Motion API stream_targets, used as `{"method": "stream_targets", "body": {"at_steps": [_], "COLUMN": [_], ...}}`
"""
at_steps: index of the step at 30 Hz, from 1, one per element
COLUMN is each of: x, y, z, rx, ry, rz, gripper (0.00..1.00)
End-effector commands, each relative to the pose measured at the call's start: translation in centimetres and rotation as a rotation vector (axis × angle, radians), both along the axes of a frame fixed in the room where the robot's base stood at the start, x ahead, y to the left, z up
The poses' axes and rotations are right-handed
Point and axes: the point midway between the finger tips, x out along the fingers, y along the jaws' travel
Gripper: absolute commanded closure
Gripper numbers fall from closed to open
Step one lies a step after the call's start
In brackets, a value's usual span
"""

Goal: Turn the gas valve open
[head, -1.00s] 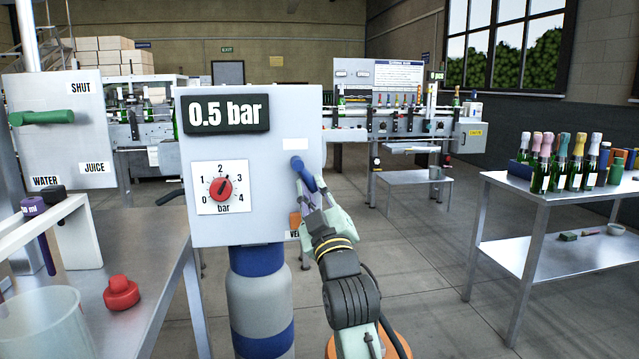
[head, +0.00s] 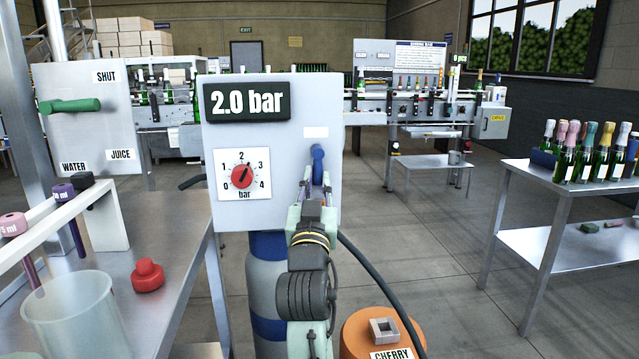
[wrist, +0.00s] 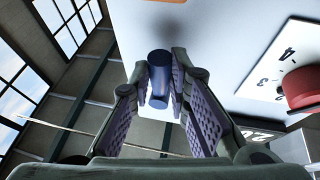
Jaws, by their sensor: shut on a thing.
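The blue gas valve handle (head: 318,165) is on the right side of a pale grey panel (head: 306,95) and hangs about straight down. My gripper (head: 319,192) is shut on its lower part. In the wrist view the blue handle (wrist: 160,75) lies between my two ridged fingers (wrist: 162,92). The display (head: 246,102) on the panel reads 2.0 bar. A red knob (head: 242,176) sits on a 0 to 4 bar dial below it.
A blue-grey gas cylinder (head: 266,285) stands under the panel. An orange drum (head: 372,335) marked CHERRY is at the lower right, with a black hose beside it. A steel table (head: 175,300) with a red stopper (head: 148,275) is on the left.

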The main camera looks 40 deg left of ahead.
Motion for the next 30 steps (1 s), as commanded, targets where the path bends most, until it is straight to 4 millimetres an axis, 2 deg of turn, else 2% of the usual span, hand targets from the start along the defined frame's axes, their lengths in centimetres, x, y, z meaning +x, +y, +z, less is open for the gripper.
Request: {"method": "stream_targets", "body": {"at_steps": [13, 14, 21, 30], "x": [-0.02, -0.02, -0.03, -0.02], "y": [0.06, 0.06, 0.05, 0.03], "z": [0.07, 0.07, 0.06, 0.09], "rx": [0.007, 0.007, 0.006, 0.005], "ry": [0.006, 0.006, 0.006, 0.005], "rz": [0.002, 0.002, 0.001, 0.001], "gripper": [1.0, 0.81, 0.65, 0.63]}}
